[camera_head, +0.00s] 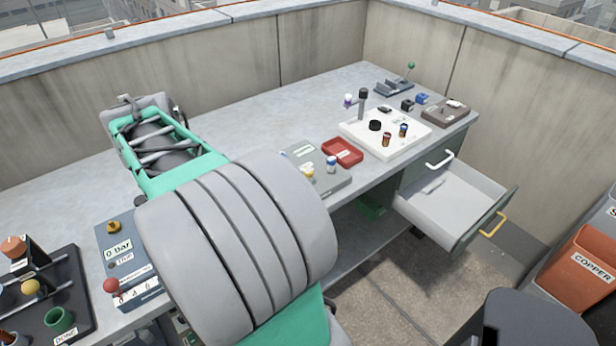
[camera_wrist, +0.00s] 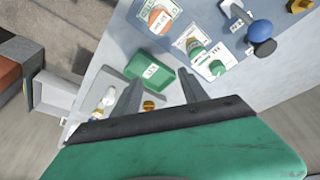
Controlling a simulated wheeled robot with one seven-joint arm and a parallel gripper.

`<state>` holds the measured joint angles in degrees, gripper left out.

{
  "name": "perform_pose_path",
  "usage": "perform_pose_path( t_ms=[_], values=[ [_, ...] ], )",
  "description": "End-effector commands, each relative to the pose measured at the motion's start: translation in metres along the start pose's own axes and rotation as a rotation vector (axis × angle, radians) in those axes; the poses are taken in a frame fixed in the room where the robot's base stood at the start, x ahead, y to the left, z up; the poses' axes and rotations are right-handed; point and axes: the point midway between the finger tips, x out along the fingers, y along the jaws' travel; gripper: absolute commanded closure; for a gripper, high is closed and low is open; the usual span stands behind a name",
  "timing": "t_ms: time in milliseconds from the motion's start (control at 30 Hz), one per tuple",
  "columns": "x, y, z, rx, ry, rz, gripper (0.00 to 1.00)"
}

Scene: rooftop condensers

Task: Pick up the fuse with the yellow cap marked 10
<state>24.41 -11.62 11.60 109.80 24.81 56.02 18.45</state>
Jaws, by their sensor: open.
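In the wrist view, the two dark fingers of my gripper (camera_wrist: 162,94) are apart with nothing held between their tips. A small yellow-orange capped piece (camera_wrist: 149,106) shows between the fingers, near the left one, low in the picture. It is too small to read any mark, so I cannot tell whether it is the fuse marked 10. In the head view, a small item with a pale yellow top (camera_head: 307,171) stands on a grey tray (camera_head: 336,184); its marking is unreadable too. My arm fills the middle of that view and my gripper is not visible there.
In the head view, a red tray (camera_head: 343,151) and a white board (camera_head: 358,139) with several parts lie beyond the grey tray. A drawer (camera_head: 452,200) stands open at the bench front. The wrist view shows a green tray (camera_wrist: 165,84) ahead of the fingers.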

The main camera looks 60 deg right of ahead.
Motion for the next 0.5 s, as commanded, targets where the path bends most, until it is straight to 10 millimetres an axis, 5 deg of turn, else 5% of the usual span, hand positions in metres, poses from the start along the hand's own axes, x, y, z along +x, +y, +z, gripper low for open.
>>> perform_pose_path(
  t_ms=[33, 100, 200, 300, 500],
  values=[
    [0.020, 0.041, -0.046, 0.251, -0.004, 0.089, 0.49],
    [0.039, 0.098, -0.091, 0.570, 0.007, 0.191, 0.49],
    [0.059, 0.166, -0.123, 0.907, 0.028, 0.298, 0.49],
    [0.069, 0.201, -0.133, 1.075, 0.040, 0.350, 0.49],
    [0.093, 0.214, -0.130, 1.111, 0.046, 0.362, 0.49]
  ],
)
